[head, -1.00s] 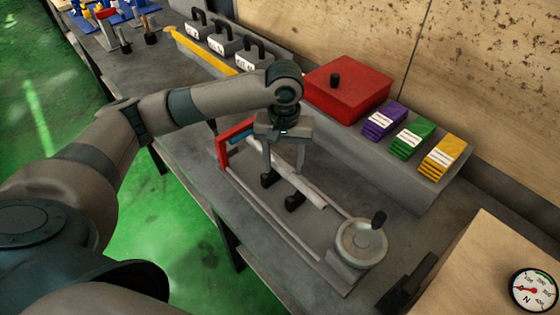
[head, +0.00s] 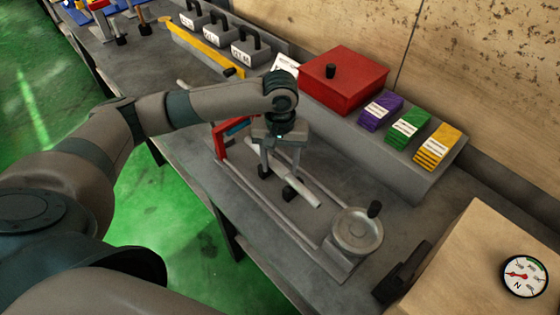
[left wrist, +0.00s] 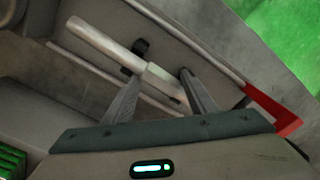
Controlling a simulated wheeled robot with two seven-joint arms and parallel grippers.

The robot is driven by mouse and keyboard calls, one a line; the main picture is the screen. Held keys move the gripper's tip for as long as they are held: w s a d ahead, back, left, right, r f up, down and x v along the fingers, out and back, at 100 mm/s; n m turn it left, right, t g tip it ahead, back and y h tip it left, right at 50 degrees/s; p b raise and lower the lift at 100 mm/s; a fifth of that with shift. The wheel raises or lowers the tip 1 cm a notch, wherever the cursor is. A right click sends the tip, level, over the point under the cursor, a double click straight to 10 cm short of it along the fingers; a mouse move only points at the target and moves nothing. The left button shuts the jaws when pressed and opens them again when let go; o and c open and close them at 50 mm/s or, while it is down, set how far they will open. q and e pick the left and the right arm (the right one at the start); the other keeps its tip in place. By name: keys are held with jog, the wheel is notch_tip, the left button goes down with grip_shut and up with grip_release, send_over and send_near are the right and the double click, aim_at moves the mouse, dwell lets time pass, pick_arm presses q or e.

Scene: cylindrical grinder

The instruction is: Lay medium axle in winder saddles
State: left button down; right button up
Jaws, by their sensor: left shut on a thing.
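The winder (head: 322,240) is a grey frame with long rails, a red upright end (head: 219,141) at the left and a handwheel (head: 358,232) at the right. Two black saddles (head: 290,193) stand between the rails. My left gripper (head: 283,172) is above the winder, fingers down, shut on a pale grey axle (head: 305,189). The axle slants along the rails close to the saddles; I cannot tell whether it touches them. The left wrist view shows the axle (left wrist: 105,47) between the fingers, with one black saddle (left wrist: 140,46) beside it. My right gripper is out of view.
A red box (head: 345,80) and purple, green and yellow packs (head: 437,147) sit on the grey ledge behind. Labelled weights (head: 250,50) and a yellow bar (head: 205,50) are at the back left. A wooden box with a dial (head: 525,277) stands at the near right.

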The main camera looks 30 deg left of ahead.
pick_arm(q)
jog(key=shift+f+p, duration=0.4)
jog(key=shift+f, duration=0.1)
jog(key=c, duration=0.9)
grip_release()
jog(key=shift+f, duration=0.1)
jog(key=shift+o, duration=0.8)
